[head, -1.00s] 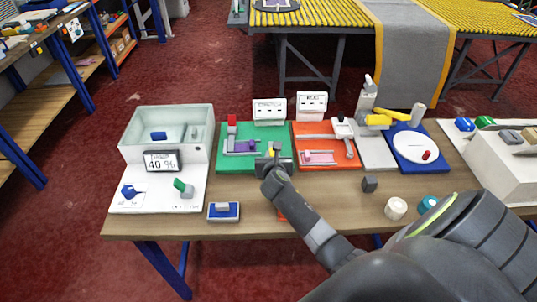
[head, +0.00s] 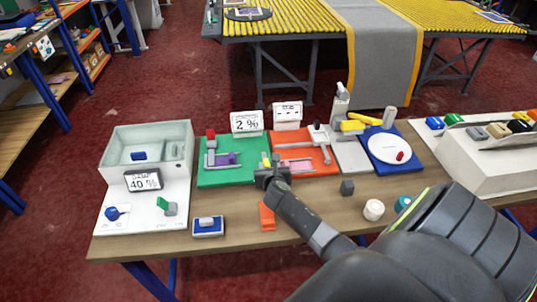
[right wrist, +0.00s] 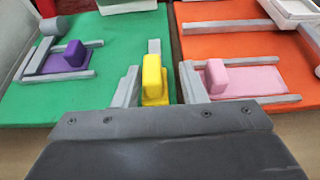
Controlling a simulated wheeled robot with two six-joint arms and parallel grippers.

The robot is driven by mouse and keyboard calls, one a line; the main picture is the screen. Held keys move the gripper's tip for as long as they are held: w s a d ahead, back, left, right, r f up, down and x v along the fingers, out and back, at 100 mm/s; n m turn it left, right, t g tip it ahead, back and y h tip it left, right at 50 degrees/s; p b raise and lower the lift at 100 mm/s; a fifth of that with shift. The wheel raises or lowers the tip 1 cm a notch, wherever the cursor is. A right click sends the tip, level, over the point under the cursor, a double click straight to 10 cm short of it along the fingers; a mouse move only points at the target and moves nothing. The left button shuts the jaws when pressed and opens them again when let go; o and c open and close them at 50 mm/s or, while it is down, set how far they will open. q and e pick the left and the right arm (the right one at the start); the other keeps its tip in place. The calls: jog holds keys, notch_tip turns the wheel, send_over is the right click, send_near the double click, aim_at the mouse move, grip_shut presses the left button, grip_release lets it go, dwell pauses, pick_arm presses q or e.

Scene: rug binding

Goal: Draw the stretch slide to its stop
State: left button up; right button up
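A yellow upright knob (right wrist: 153,80) stands at the right front part of the green board (right wrist: 115,40); a grey rail piece shows behind it. It also shows small in the head view (head: 266,160). My right gripper (right wrist: 160,85) has its fingers either side of the knob, with a gap visible on the right and the left finger very close. A sign reading 2 % (head: 246,123) stands behind the green board. A purple slide block (right wrist: 73,54) sits between grey rails on the board's left. My left gripper is not in view.
The orange board (head: 325,165) with a pink block (right wrist: 217,76) between grey rails adjoins on the right. A basin (head: 180,150) stands left.

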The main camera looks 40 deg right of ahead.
jog(key=shift+w+a, duration=0.1)
jog(key=shift+a, duration=0.05)
jog(key=shift+a+r, duration=0.15)
jog(key=v, duration=1.7)
jog(key=shift+s, duration=0.25)
jog(key=shift+d, duration=0.25)
